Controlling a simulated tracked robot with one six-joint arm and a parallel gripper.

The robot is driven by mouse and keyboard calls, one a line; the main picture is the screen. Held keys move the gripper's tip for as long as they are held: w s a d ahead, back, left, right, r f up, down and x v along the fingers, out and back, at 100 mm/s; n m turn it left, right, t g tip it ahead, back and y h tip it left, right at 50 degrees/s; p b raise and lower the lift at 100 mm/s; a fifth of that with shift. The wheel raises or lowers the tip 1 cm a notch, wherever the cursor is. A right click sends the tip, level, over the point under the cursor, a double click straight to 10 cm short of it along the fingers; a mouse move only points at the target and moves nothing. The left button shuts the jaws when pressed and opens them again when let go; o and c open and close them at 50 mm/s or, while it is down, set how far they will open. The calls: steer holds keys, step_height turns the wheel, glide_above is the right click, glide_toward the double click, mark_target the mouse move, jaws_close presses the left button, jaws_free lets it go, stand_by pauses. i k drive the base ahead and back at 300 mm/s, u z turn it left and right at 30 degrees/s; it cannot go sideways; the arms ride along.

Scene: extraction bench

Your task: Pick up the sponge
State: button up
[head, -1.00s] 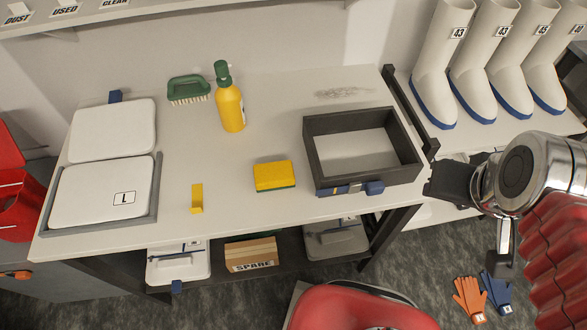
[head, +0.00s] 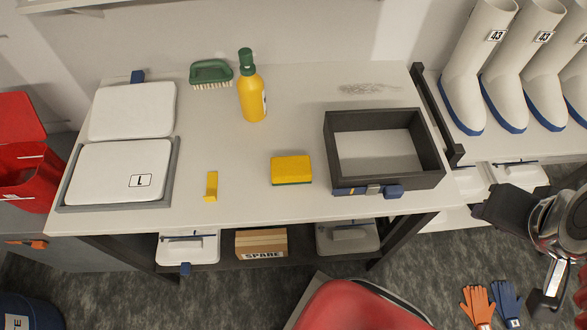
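The sponge (head: 291,169) is yellow with a green underside. It lies flat on the white bench top (head: 235,205), near the middle of the front half, left of a dark open frame. My gripper (head: 490,210) is at the right of the head view, beyond the bench's right end and well apart from the sponge. Its dark fingers are seen from the side, so I cannot tell whether they are open or shut. Nothing shows between them.
A dark open-topped frame (head: 432,165) stands right of the sponge. A small yellow piece (head: 211,186) lies left of it. A yellow bottle (head: 252,97) and green brush (head: 211,74) stand behind. A red seat (head: 360,308) is before the bench. White boots (head: 465,90) stand right.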

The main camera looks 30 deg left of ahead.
mark_target(290, 170)
steer(key=z, duration=0.05)
steer(key=k, duration=1.15)
steer(key=u, duration=1.7)
steer(key=i, duration=1)
steer(key=u, duration=0.1)
